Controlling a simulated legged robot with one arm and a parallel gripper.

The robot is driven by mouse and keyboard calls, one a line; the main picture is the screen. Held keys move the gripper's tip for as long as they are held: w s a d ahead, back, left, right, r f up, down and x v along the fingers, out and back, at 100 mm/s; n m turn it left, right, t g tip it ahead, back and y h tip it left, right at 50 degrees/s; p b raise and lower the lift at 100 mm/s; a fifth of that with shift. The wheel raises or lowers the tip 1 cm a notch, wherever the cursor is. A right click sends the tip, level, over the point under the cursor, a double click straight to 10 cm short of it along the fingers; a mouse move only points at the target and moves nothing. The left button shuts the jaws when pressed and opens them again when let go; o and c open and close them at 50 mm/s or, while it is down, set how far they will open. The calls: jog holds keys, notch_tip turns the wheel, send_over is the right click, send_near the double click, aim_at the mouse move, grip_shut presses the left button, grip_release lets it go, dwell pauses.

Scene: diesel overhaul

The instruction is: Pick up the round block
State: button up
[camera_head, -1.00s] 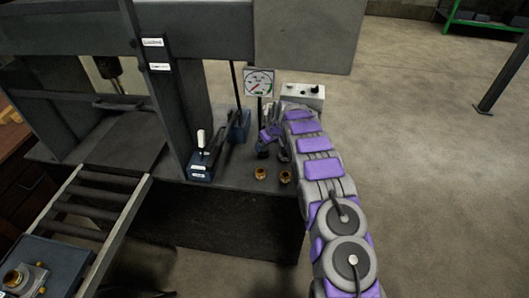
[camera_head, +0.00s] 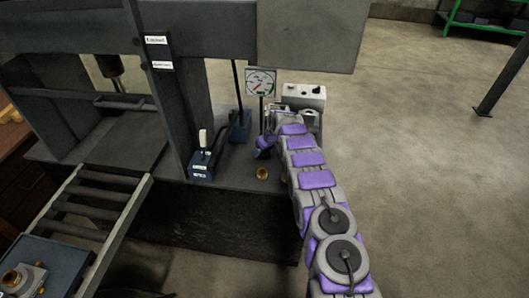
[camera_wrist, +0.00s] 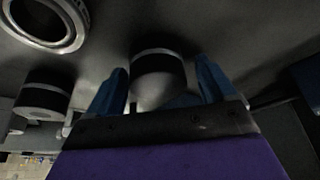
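A round block (camera_wrist: 158,78), grey with a dark band, stands between the two blue fingers of my gripper (camera_wrist: 165,88) in the wrist view. Narrow gaps show between the block and the fingers, so the gripper looks open around it. In the head view my gripper (camera_head: 265,145) is low over the right end of the dark bench, below the dial gauge. The block is hidden there by my gripper and arm.
Another banded round part (camera_wrist: 42,95) and a metal ring (camera_wrist: 45,22) are to the left in the wrist view. A brass ring (camera_head: 262,174) lies near the bench's front edge. The gauge (camera_head: 261,82), a switch box (camera_head: 303,93) and a lever unit (camera_head: 203,160) stand nearby.

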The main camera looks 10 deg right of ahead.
jog(key=shift+d, duration=0.15)
jog(key=c, duration=0.9)
jog(key=shift+c, duration=0.4)
jog(key=shift+r, duration=0.1)
